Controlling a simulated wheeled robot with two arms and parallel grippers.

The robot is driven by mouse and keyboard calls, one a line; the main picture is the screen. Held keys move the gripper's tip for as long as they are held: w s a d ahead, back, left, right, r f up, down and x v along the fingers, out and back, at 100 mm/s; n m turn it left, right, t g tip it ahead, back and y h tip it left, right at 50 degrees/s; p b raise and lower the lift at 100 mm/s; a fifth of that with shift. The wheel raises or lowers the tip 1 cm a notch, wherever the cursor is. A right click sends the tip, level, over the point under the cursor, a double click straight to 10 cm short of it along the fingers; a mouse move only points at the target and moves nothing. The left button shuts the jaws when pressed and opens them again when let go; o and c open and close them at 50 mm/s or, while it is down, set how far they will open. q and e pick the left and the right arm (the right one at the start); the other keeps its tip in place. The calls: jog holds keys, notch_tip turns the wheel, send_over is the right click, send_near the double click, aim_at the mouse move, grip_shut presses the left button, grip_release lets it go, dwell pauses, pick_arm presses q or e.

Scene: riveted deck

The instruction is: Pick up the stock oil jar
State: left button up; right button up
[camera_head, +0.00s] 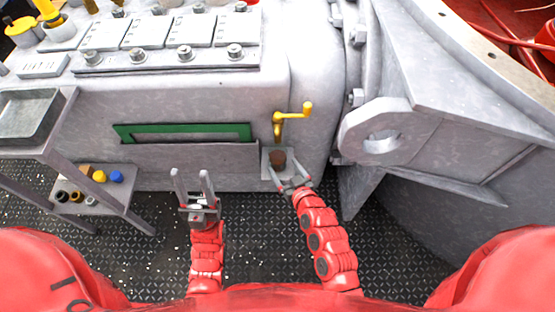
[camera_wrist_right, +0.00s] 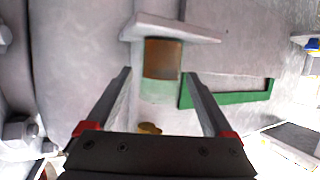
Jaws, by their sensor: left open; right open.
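The oil jar (camera_head: 278,155) is a small container with brown contents, standing on a small grey ledge (camera_head: 266,168) on the side of the grey machine. In the right wrist view the jar (camera_wrist_right: 162,62) looks inverted, with a brown part against the ledge (camera_wrist_right: 178,29) and a pale greenish clear part. My right gripper (camera_head: 284,165) is open at the ledge, its fingertips pointing at the jar. In the wrist view the jar lies in line with the gap between the fingertips (camera_wrist_right: 159,74); whether they reach around it I cannot tell. My left gripper (camera_head: 190,172) is open and empty, pointing up at the left.
A yellow crank handle (camera_head: 293,115) sticks out just above the jar. A green-framed slot (camera_head: 185,132) is to the left. A grey stand (camera_head: 112,196) with several small jars is at far left. A large grey bracket (camera_head: 385,140) is at right. The deck (camera_head: 255,220) between my arms is clear.

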aim_at(275, 150)
jog(key=x, duration=0.2)
jog(key=shift+w+a+f, duration=0.1)
jog(key=shift+w+a, duration=0.05)
jog(key=shift+w, duration=0.2)
jog(key=shift+b+x, duration=0.75)
jog(key=shift+x, duration=2.2)
jog(key=shift+s+f, duration=0.15)
jog(key=c, duration=1.4)
jog(key=shift+o, duration=0.2)
jog(key=shift+r+p, duration=0.75)
jog(key=shift+r, duration=1.05)
jog(key=s+d+r+p, duration=0.1)
jog(key=s+p, duration=0.1)
jog(key=s, duration=1.3)
jog(key=shift+s+d+r, duration=0.25)
jog(key=shift+s, duration=0.15)
